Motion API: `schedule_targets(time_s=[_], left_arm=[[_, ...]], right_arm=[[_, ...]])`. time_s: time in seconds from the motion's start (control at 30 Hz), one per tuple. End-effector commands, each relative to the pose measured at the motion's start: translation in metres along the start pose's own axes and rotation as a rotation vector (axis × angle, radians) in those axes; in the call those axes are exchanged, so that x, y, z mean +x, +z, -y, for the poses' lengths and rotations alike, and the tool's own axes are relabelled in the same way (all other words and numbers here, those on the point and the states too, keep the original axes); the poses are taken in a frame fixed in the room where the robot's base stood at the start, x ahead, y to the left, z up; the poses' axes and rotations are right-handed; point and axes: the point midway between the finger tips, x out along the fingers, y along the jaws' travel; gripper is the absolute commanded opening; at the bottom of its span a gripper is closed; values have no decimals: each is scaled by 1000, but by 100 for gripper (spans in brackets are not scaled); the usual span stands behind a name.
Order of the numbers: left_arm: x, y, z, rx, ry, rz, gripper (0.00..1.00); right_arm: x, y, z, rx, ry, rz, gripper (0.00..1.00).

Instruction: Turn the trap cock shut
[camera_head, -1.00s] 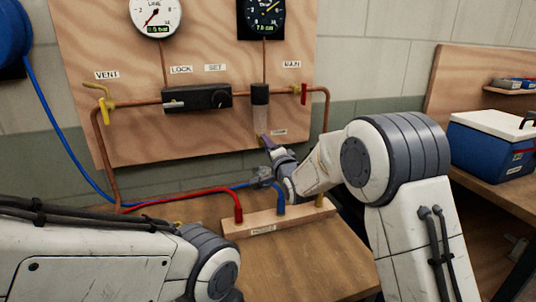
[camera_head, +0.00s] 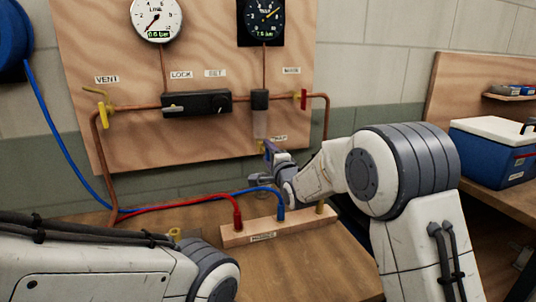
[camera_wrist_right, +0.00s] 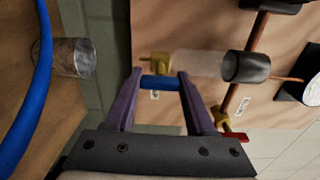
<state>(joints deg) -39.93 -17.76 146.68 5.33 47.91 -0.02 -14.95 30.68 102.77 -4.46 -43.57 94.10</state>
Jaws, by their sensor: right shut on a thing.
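The trap cock is a small brass fitting (camera_wrist_right: 157,62) with a blue handle (camera_wrist_right: 160,82), below the clear bowl (camera_head: 260,124) of the trap on the wooden panel. The bowl also shows in the right wrist view (camera_wrist_right: 198,63). My right gripper (camera_head: 268,149) is at the cock under the bowl. In the right wrist view its purple fingers (camera_wrist_right: 160,77) are shut on the blue handle, one at each end. In the head view the gripper hides most of the cock. My left arm fills the lower left; its gripper is not in view.
A block (camera_head: 250,231) with red and blue hoses stands on the bench (camera_head: 310,263) below my right gripper. A clear cup (camera_wrist_right: 70,57) is near the cock. The panel carries a yellow vent handle (camera_head: 102,115), a red main handle (camera_head: 304,98) and two gauges. A blue cooler (camera_head: 492,150) stands right.

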Motion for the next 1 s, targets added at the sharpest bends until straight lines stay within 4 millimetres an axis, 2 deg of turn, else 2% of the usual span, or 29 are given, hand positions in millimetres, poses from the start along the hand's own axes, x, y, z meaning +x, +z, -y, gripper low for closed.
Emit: schedule_targets(time_s=[0.07, 0.1, 0.17, 0.2, 0.57, 0.67, 1.0], left_arm=[[0, 0, 0, 0, 0, 0, 50], [0, 0, 0, 0, 0, 0, 50], [0, 0, 0, 0, 0, 0, 50], [0, 0, 0, 0, 0, 0, 50], [1, 0, 0, 0, 0, 0, 50], [3, 0, 0, 0, 0, 0, 50], [13, 1, 1, 0, 0, 0, 50]], right_arm=[[0, -1, -1, 4, 1, -2, 0], [0, -1, -1, 4, 2, -2, 59], [0, -1, -1, 3, 1, -2, 82], [0, -1, -1, 3, 1, -2, 85], [-4, 0, 0, 1, 1, -1, 85], [-15, 0, -1, 1, 2, -1, 85], [-80, -1, -1, 1, 1, -2, 85]])
